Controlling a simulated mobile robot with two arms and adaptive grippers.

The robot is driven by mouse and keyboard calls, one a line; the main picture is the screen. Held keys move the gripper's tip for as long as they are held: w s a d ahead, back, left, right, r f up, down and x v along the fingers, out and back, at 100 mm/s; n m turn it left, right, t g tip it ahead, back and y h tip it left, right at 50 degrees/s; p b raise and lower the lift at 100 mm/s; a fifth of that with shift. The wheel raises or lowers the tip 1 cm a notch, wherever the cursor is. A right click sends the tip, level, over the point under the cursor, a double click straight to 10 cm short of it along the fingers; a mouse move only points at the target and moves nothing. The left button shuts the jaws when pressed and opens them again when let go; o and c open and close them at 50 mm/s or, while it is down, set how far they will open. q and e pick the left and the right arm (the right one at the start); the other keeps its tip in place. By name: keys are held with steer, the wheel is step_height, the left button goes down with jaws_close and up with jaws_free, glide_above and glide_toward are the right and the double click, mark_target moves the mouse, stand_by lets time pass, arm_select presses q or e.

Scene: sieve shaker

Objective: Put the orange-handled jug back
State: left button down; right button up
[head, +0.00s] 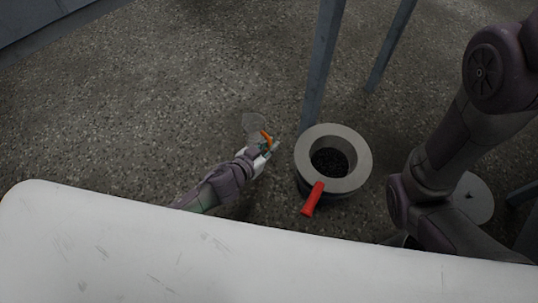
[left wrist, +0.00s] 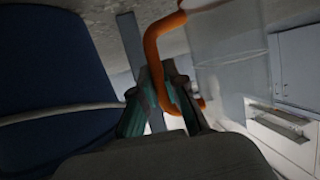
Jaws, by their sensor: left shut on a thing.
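The jug (head: 254,124) is clear and see-through, with an orange handle (head: 266,137). In the head view it is held out over the speckled floor, left of a round bin. My left gripper (head: 267,147) is shut on the orange handle. In the left wrist view, the handle (left wrist: 154,50) runs down between the gripper's fingers (left wrist: 166,112), and the clear jug wall (left wrist: 232,60) is at the right. My right arm shows at the right of the head view, but its gripper is hidden.
A round bin with a thick grey rim (head: 358,158) and dark inside stands close right of my left gripper. A red handle (head: 313,198) crosses its near rim. A metal leg (head: 322,70) rises behind. A grey disc (head: 476,205) lies at right. Floor left is clear.

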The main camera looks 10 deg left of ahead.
arm_select(q)
steer(key=shift+f+b, duration=1.8)
steer(key=shift+f, duration=0.65)
steer(key=c, duration=1.2)
jaws_free()
steer(key=shift+r, duration=0.1)
